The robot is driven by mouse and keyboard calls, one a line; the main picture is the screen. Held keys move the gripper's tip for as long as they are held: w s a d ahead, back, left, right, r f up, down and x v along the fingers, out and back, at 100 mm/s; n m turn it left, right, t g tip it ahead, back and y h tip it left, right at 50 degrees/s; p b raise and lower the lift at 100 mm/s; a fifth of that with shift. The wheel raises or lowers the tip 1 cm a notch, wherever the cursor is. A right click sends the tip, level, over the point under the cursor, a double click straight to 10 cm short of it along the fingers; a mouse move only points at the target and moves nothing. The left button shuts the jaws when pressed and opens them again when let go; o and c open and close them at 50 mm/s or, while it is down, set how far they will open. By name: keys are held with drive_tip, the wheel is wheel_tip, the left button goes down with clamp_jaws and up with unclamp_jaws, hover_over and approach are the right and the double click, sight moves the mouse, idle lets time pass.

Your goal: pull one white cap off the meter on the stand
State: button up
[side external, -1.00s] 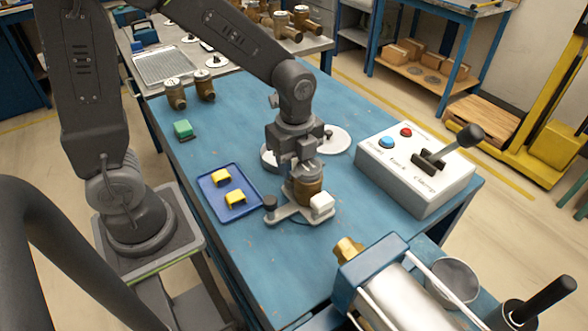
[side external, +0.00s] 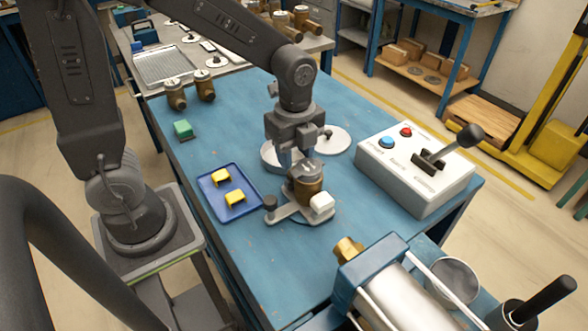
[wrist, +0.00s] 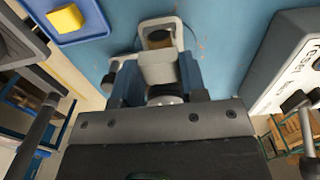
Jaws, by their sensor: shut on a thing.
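The round brown meter (side external: 306,186) with a grey lid sits on its light grey stand (side external: 288,214) on the blue table. One white cap (side external: 322,203) is on its front right side. My gripper (side external: 292,162) is just behind the meter, pointing down. In the wrist view its fingers (wrist: 160,85) are shut on a pale block that looks like another white cap (wrist: 157,68). Brown metal of the meter (wrist: 158,40) shows just beyond it. In the side view the held cap is hidden, and I cannot tell whether it still touches the meter.
A blue tray (side external: 215,207) with two yellow pieces lies left of the stand. A green block (side external: 183,130) is further back. Round light plates (side external: 335,139) lie behind my gripper. A control box (side external: 415,172) with a lever stands at right. A clamp machine (side external: 385,280) is in front.

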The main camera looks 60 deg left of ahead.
drive_tip(key=shift+r, duration=2.25)
drive_tip(key=shift+a, duration=0.1)
